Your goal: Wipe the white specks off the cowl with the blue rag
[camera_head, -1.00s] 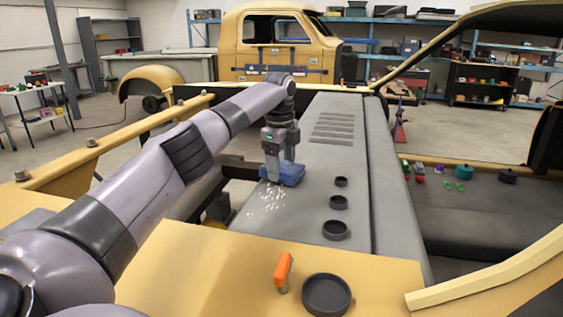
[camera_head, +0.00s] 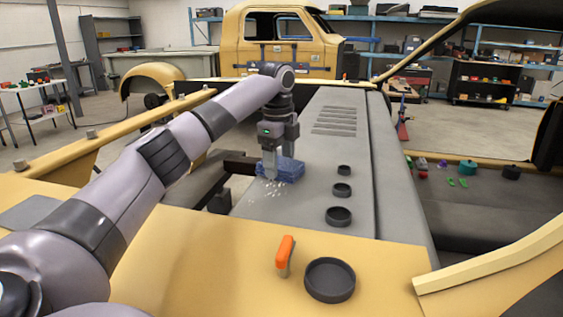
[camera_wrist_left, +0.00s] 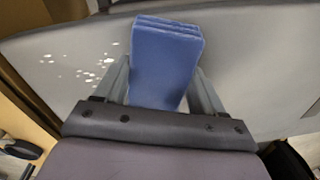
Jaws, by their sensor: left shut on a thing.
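The blue rag (camera_head: 289,170) is a folded block resting on the grey cowl (camera_head: 300,205) near its left edge. My left gripper (camera_head: 278,172) is shut on it from above; in the left wrist view the rag (camera_wrist_left: 165,62) sits between the two fingers (camera_wrist_left: 160,88). White specks (camera_head: 274,187) lie on the cowl just in front of the rag in the head view. In the left wrist view the specks (camera_wrist_left: 88,65) are to the left of the rag, on the cowl (camera_wrist_left: 255,60). The cowl under the rag is hidden. My right gripper is not in view.
Three dark round cups (camera_head: 341,190) stand in a row on the cowl right of the rag. An orange-handled item (camera_head: 285,254) and a dark round dish (camera_head: 330,279) are on the yellow panel in front. Small coloured items (camera_head: 463,182) lie on the right.

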